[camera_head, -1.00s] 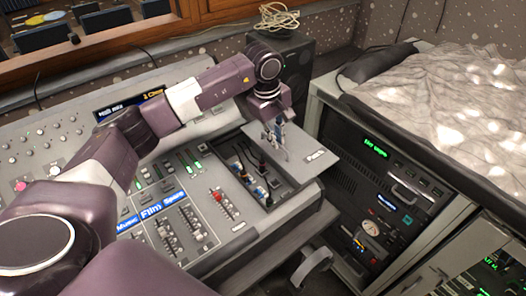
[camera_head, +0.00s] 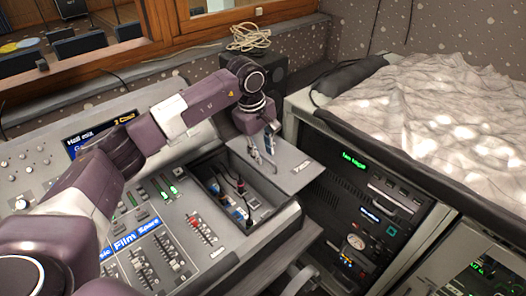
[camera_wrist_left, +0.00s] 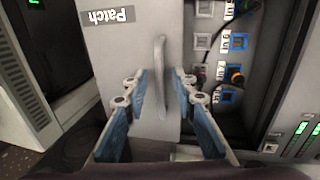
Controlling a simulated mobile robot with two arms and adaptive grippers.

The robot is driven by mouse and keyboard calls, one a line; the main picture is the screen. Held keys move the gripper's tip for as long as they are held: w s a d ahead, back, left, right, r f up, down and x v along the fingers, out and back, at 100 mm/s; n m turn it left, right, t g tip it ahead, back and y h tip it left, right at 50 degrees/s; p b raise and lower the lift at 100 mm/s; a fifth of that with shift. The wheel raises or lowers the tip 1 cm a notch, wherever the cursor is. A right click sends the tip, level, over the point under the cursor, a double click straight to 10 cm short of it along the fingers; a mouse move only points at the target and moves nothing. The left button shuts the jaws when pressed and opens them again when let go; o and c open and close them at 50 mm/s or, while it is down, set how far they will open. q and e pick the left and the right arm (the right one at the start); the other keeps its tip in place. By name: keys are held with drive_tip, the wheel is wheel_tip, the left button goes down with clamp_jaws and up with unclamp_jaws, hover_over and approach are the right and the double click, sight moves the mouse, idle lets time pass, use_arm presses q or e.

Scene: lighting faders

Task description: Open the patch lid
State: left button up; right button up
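The patch lid (camera_head: 296,172) is a flat grey plate at the right end of the mixing console. It lies to the right of an open recess (camera_head: 212,178) with cables and sockets inside. In the left wrist view the lid (camera_wrist_left: 112,62) carries a "Patch" label and a slim upright handle (camera_wrist_left: 161,75). My left gripper (camera_head: 269,153) is at the lid's handle. In the left wrist view its blue fingers (camera_wrist_left: 160,88) are apart, one on each side of the handle, with visible gaps. My right gripper is not in view.
Console faders (camera_head: 150,262) lie left of the recess. A rack of devices (camera_head: 365,215) stands to the right, below a surface with a crumpled light cloth (camera_head: 440,105). A dark speaker (camera_head: 285,68) with a coiled cable on top stands behind the lid.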

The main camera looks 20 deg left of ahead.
use_arm(q)
wheel_tip(320, 180, up, 12)
drive_tip(key=s, duration=0.2)
drive_tip(key=shift+a+f, duration=0.15)
drive_tip(key=shift+a, duration=0.3)
drive_tip(key=shift+s, duration=0.1)
